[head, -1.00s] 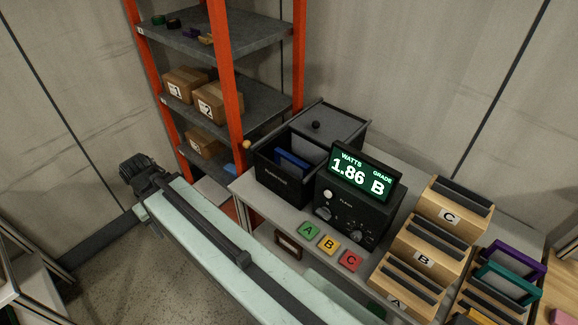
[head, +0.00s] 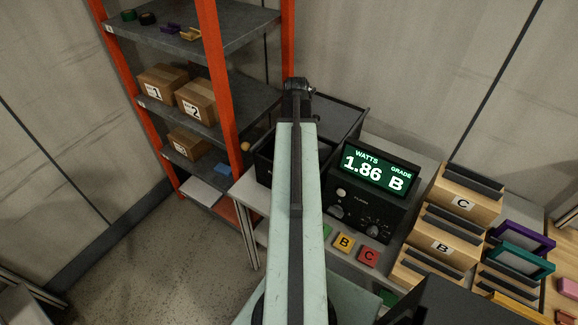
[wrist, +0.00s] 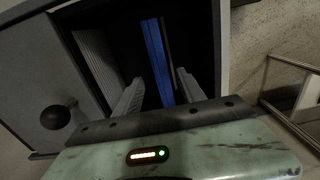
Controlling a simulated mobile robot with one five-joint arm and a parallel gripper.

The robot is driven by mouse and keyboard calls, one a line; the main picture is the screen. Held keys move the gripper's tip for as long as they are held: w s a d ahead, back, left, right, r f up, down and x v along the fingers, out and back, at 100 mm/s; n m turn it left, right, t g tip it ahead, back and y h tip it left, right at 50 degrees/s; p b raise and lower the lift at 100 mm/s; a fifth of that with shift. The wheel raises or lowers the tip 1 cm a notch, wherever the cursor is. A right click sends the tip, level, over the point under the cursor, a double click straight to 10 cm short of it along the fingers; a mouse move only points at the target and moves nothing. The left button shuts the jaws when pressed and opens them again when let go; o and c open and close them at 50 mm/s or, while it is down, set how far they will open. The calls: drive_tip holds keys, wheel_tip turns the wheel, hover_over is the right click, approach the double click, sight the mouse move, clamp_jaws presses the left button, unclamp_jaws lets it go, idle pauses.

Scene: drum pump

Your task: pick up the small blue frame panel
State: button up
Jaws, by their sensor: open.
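The blue frame panel (wrist: 157,60) stands on edge inside a dark open box (head: 262,168), seen in the wrist view as a narrow blue strip. In the head view my arm hides it. My gripper (wrist: 160,92) is open and empty in the wrist view, its two fingers to the left and right of the blue strip. I cannot tell how far above the panel the fingertips are. In the head view my gripper (head: 298,88) is over the box area at the far side of the bench.
A dark lid with a round knob (wrist: 55,117) adjoins the opening. The meter reading 1.86 B (head: 372,190) stands right of my arm. Wooden racks (head: 450,220) are farther right. An orange-post shelf (head: 215,70) with boxes rises close on the left.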

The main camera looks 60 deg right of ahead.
drive_tip(key=f+b, duration=0.2)
drive_tip(key=f, duration=0.1)
drive_tip(key=shift+w+b, duration=0.2)
drive_tip(key=shift+b, duration=0.1)
drive_tip(key=shift+a+r, duration=0.1)
drive_tip(key=shift+r, duration=0.05)
drive_tip(key=f+b, duration=0.5)
drive_tip(key=shift+s+f, duration=0.15)
drive_tip(key=shift+s, duration=0.05)
drive_tip(key=shift+r, duration=0.2)
clamp_jaws()
